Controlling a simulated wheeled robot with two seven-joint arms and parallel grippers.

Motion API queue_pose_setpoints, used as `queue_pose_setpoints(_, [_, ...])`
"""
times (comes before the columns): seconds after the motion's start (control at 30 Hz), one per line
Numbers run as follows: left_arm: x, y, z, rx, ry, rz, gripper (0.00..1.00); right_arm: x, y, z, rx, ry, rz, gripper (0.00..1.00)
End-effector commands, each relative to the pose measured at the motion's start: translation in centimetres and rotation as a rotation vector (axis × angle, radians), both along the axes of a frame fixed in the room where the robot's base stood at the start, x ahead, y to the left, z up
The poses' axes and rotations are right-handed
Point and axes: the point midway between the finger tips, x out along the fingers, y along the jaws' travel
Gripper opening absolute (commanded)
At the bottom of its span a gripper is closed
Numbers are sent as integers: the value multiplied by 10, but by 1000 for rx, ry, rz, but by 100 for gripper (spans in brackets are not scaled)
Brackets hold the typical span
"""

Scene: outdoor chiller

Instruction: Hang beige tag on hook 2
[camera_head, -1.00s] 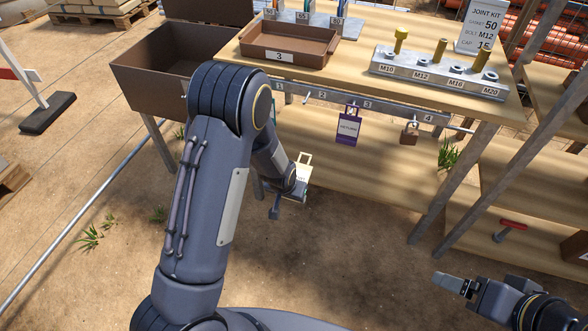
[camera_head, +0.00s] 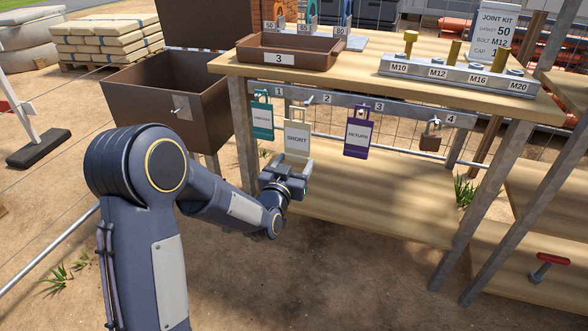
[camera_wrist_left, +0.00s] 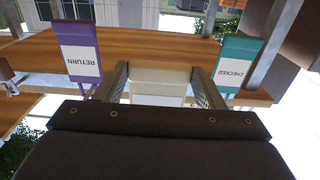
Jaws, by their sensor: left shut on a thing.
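The beige tag (camera_head: 297,139), marked SHORT, is upright in my left gripper (camera_head: 292,164), which is shut on its lower end. In the left wrist view the beige tag (camera_wrist_left: 160,82) lies between the two fingers. Its top handle is just below and left of hook 2 (camera_head: 309,99) on the grey rail (camera_head: 345,104). I cannot tell whether the handle touches the hook. A teal tag (camera_head: 262,120) hangs at hook 1, and a purple tag (camera_head: 357,138) hangs at hook 3. My right gripper is out of view.
A padlock (camera_head: 431,138) hangs at hook 4. Above the rail, the wooden bench (camera_head: 360,80) holds a brown tray (camera_head: 290,48) and a bolt block (camera_head: 455,77). A brown bin (camera_head: 150,87) stands at the left. The lower shelf (camera_head: 350,205) is clear.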

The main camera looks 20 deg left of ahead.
Motion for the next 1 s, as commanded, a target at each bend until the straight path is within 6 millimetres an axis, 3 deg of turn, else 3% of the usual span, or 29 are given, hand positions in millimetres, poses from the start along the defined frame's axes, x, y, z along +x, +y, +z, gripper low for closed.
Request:
queue_pose_setpoints(0.3, [-1,0,-6,-1,1,2,22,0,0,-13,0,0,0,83])
queue_pose_setpoints(0.7, [38,-2,-3,0,1,2,22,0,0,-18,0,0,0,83])
queue_pose_setpoints(1.0, [49,-2,-3,-1,3,2,22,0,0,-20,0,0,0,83])
